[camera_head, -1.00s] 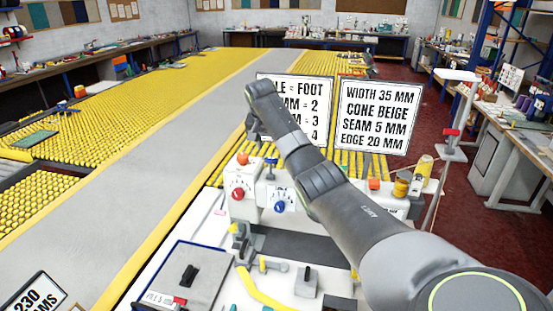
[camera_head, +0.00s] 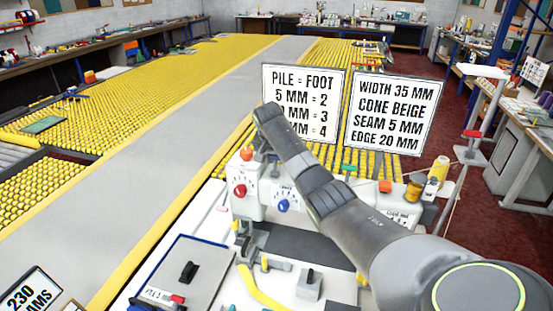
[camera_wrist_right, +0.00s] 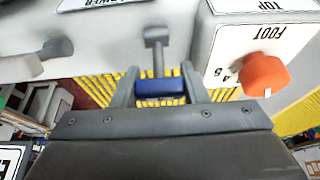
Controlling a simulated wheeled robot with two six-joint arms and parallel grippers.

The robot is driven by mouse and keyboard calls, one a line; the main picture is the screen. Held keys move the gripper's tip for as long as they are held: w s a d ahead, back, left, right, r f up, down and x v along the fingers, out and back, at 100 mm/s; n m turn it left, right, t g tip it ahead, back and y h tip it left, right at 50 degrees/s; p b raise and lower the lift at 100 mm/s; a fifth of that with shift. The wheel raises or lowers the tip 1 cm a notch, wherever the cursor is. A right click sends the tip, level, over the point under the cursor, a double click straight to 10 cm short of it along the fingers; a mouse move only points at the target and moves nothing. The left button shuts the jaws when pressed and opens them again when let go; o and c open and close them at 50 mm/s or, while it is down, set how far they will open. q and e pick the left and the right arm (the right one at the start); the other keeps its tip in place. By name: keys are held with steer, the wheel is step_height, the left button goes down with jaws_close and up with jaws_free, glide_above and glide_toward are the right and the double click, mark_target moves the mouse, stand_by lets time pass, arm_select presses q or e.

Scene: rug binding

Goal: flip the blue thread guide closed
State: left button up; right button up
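In the right wrist view the blue thread guide (camera_wrist_right: 160,88) is a short blue bar at the end of a grey stem with a wider grey head. My right gripper (camera_wrist_right: 159,78) has its two fingers apart, one on each side of the blue bar. I cannot tell whether the fingers touch it. In the head view my right arm reaches over the white machine (camera_head: 247,207) from the right, and its own links hide most of the gripper and the blue guide. My left gripper is not in view.
An orange knob (camera_wrist_right: 264,73) on a white block labelled FOOT stands close to the right finger in the wrist view. A red knob (camera_head: 240,190) and a blue knob (camera_head: 284,205) are on the machine front. Two signs (camera_head: 393,115) stand behind.

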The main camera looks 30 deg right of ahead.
steer(key=c, duration=0.4)
steer(key=shift+w+d+f+g+y, duration=0.15)
steer(key=shift+w+d+g+y, duration=0.15)
steer(key=shift+g+y, duration=0.35)
steer(key=shift+d+f+y+b, duration=0.2)
steer(key=shift+y+b, duration=0.15)
steer(key=shift+b, duration=0.65)
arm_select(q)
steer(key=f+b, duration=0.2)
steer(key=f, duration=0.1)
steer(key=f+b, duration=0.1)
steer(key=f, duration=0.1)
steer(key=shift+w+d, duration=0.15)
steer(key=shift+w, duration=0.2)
arm_select(e)
steer(key=shift+w+g+y, duration=0.1)
steer(key=shift+g+y, duration=0.2)
steer(key=shift+g, duration=0.05)
steer(key=o, duration=0.7)
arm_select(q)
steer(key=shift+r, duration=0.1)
arm_select(e)
steer(key=shift+w+d+f, duration=0.1)
